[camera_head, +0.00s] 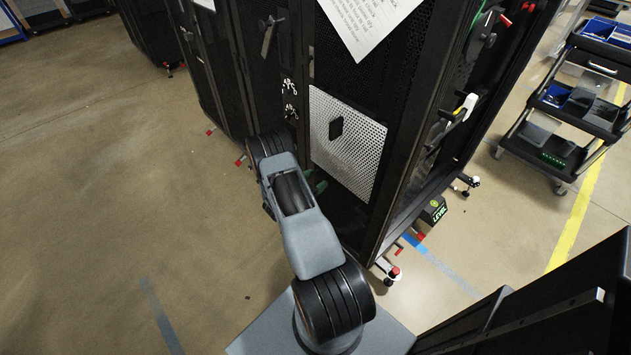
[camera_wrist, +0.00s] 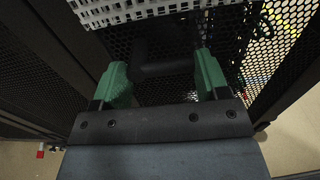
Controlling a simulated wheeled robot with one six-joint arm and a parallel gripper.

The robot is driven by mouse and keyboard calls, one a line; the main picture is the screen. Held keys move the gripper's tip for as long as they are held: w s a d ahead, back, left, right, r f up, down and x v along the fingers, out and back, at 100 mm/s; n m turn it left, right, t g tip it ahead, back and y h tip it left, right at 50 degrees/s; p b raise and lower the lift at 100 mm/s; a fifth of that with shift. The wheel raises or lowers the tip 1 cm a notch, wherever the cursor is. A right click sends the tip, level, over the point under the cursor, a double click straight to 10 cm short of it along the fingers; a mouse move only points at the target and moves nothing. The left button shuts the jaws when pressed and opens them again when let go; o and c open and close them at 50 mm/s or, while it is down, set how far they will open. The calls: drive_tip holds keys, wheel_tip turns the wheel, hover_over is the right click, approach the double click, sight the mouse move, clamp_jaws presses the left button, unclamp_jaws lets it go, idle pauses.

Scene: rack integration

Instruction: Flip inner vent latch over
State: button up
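A white perforated vent panel (camera_head: 346,142) is set in the black rack door, with a small black latch-like piece (camera_head: 336,128) upright on its face. In the wrist view, the panel's lower edge (camera_wrist: 130,12) crosses the top. My gripper (camera_wrist: 161,78) has two green fingers set wide apart. A dark, rounded bar-like shape (camera_wrist: 168,67) shows beyond and between them; I cannot tell whether it is a latch, and no finger visibly touches it. In the head view, my arm hides most of the gripper; only a bit of green shows below the panel.
The black perforated rack door (camera_head: 372,75) has a paper sheet (camera_head: 368,18) taped above the panel. A door handle (camera_head: 269,35) is on the rack to the left. A tool cart (camera_head: 577,105) stands at the right. The floor at left (camera_head: 110,170) is clear.

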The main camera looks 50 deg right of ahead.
drive_tip(key=shift+s, duration=0.3)
drive_tip(key=shift+c, duration=1)
drive_tip(key=shift+n, duration=0.3)
drive_tip(key=shift+d+r+n, duration=0.1)
drive_tip(key=shift+r+n, duration=0.15)
drive_tip(key=shift+n, duration=0.75)
drive_tip(key=n, duration=0.2)
drive_tip(key=r+n, duration=0.1)
drive_tip(key=n, duration=0.3)
drive_tip(key=shift+w+r, duration=0.2)
drive_tip(key=shift+w, duration=0.15)
drive_tip(key=n, duration=0.3)
drive_tip(key=w+n, duration=0.1)
drive_tip(key=shift+d+r+n, duration=0.1)
drive_tip(key=shift+r+n, duration=0.25)
drive_tip(key=shift+n, duration=0.05)
drive_tip(key=shift+w+r+n+p, duration=0.2)
drive_tip(key=shift+w+n, duration=0.1)
drive_tip(key=shift+n, duration=0.8)
drive_tip(key=shift+w+r+n+p, duration=0.1)
drive_tip(key=shift+w+n+p, duration=0.15)
drive_tip(key=shift+n, duration=0.85)
drive_tip(key=shift+w, duration=0.15)
